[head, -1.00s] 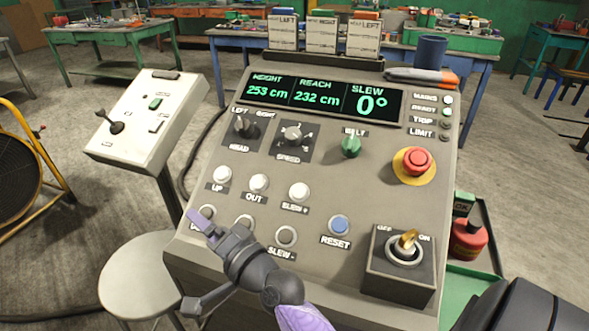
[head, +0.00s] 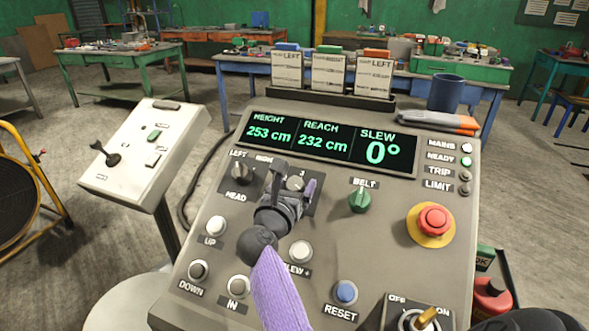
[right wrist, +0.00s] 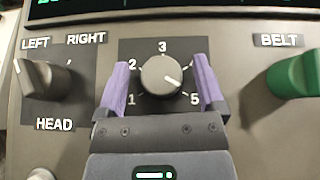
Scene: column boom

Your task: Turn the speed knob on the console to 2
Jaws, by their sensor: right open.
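The grey speed knob (right wrist: 161,75) sits on a dark plate of the console (head: 330,255), with numbers 1 to 5 around it. In the right wrist view its white line points to the lower right, between 4 and 5 and closer to 5. My right gripper (right wrist: 161,85) is open, with one purple finger on each side of the knob and a gap to it on both sides. In the head view my right gripper (head: 295,178) covers most of the knob (head: 295,184). My left gripper is not in view.
The head switch (right wrist: 42,78) is left of the knob and the green belt knob (right wrist: 297,75) is right. White buttons (head: 301,251) lie below, near my right arm. A red emergency button (head: 433,219) is at the right. The display (head: 330,142) reads slew 0°.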

